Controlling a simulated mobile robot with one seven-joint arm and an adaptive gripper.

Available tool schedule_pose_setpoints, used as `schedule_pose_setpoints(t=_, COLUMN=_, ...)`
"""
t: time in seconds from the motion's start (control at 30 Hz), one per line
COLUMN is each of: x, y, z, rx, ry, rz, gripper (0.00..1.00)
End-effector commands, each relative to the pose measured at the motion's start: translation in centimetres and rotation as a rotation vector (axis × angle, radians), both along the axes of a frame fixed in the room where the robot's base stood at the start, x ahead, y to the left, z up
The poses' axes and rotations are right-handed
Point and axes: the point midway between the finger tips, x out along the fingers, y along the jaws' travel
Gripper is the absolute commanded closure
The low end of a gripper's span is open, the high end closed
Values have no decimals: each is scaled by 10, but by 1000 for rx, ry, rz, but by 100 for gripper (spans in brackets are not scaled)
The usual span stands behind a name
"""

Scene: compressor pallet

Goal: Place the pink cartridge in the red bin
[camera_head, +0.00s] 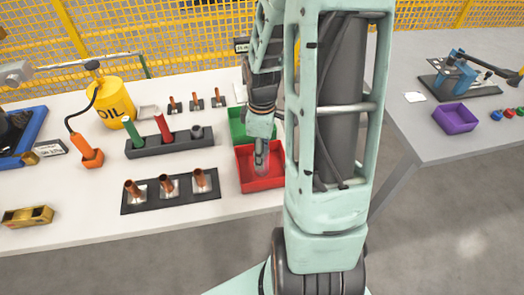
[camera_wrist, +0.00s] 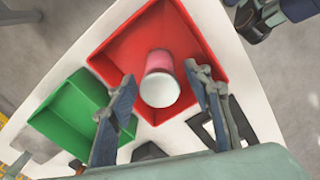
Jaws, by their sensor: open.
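The pink cartridge (camera_wrist: 160,62), with a pale round end facing the camera, shows inside the outline of the red bin (camera_wrist: 118,58) in the wrist view. Whether it rests on the bin floor is not clear. My gripper (camera_wrist: 162,80) is open, one finger on each side of the cartridge, with visible gaps. In the head view my gripper (camera_head: 262,155) is low over the red bin (camera_head: 265,185), which stands at the right end of the white table. The cartridge cannot be made out there, and my arm hides the bin's right side.
A green bin (camera_head: 237,124) adjoins the red bin on its far side. A dark rack (camera_head: 170,145) holds a green and a red cylinder. A black plate (camera_head: 172,192) with copper pipes lies to the left. A purple bin (camera_head: 455,118) stands on another table, across a floor gap.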

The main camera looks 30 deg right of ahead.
Motion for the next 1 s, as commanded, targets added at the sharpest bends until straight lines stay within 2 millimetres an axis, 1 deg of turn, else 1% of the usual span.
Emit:
schedule_pose_setpoints(t=0.07, x=0, y=0, z=2, rx=0, ry=0, rz=0, gripper=54)
schedule_pose_setpoints(t=0.17, x=1, y=0, z=11, rx=-1, ry=-2, rz=0, gripper=54)
schedule_pose_setpoints(t=0.27, x=1, y=-1, z=28, rx=-2, ry=-4, rz=-1, gripper=54)
schedule_pose_setpoints(t=0.5, x=1, y=0, z=81, rx=-2, ry=-5, rz=0, gripper=54)
schedule_pose_setpoints(t=0.6, x=1, y=0, z=99, rx=-2, ry=-5, rz=-1, gripper=54)
schedule_pose_setpoints(t=0.7, x=1, y=0, z=112, rx=-2, ry=-2, rz=0, gripper=54)
schedule_pose_setpoints(t=0.83, x=0, y=0, z=122, rx=-1, ry=-1, rz=0, gripper=54)
schedule_pose_setpoints(t=1.0, x=0, y=0, z=124, rx=0, ry=0, rz=0, gripper=54)
